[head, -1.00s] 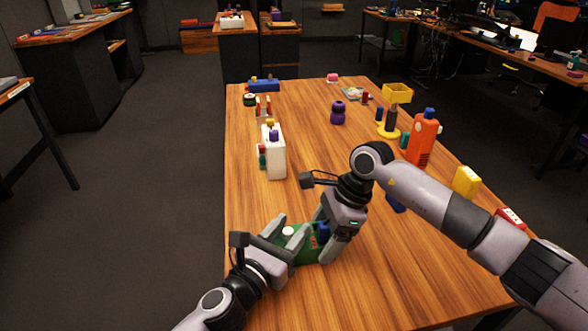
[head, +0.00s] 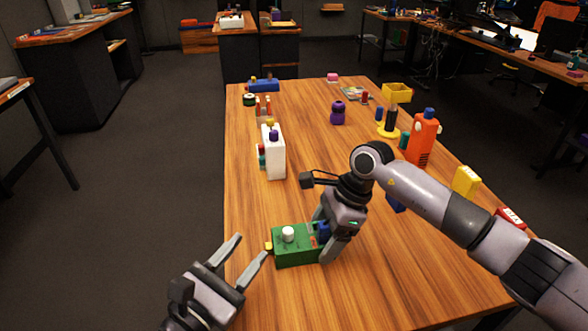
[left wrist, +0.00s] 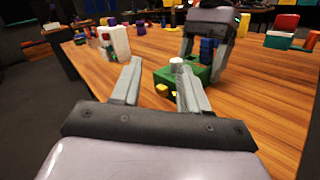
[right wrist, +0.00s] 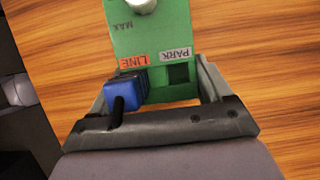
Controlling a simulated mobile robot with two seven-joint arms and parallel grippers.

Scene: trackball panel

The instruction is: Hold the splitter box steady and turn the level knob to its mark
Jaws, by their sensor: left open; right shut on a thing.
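The green splitter box (head: 298,258) lies on the wooden table near its front edge, with a white knob (head: 288,234) on top and a small yellow part on its left end. In the right wrist view, the box (right wrist: 150,38) shows MAX, LINE and PARK labels; a blue plug (right wrist: 122,95) sits at LINE, and the PARK socket (right wrist: 178,74) is empty. The knob is cut off there, so its setting is unclear. My right gripper (head: 322,238) is shut on the box's right end. My left gripper (head: 252,245) is open and empty, apart, left of the box.
A white bottle-like box (head: 273,155) stands behind on the left. An orange container (head: 422,138), a yellow block (head: 466,182) and a red block (head: 511,218) line the right side. The table (head: 275,305) is clear in front of the splitter box.

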